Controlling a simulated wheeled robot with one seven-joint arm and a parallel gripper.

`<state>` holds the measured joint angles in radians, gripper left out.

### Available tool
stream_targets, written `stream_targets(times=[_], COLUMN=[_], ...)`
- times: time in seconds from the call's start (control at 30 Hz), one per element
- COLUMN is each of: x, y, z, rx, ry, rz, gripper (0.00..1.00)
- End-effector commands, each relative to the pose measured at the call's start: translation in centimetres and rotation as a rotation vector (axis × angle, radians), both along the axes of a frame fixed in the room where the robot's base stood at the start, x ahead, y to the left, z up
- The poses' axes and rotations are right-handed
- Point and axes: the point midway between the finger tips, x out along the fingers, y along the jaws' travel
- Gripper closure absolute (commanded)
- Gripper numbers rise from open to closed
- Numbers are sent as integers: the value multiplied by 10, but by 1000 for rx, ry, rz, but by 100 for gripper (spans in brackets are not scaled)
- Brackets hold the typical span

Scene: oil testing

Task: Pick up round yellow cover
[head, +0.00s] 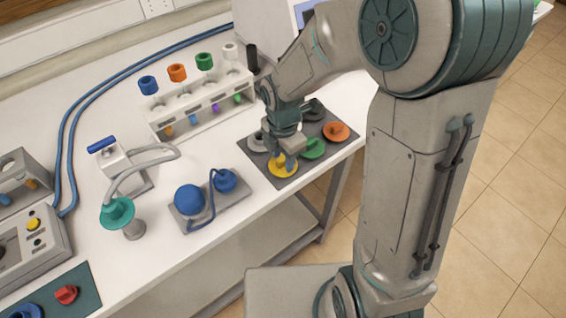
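The round yellow cover (283,170) lies on a dark grey mat (254,153) near the front edge of the white table. The cover looks flat on the mat.
A tube rack (205,112) with coloured caps stands behind. A device with blue balls (190,199) sits to the left.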

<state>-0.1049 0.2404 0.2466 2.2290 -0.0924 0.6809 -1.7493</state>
Motion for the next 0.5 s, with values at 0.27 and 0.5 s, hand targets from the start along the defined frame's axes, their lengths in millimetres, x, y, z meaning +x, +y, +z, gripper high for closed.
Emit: stream_targets(times=[0.27,0.5], x=[0,0], y=[0,0], z=[0,1], rx=[0,0], ry=[0,0], rz=[-1,-1], gripper=[99,100])
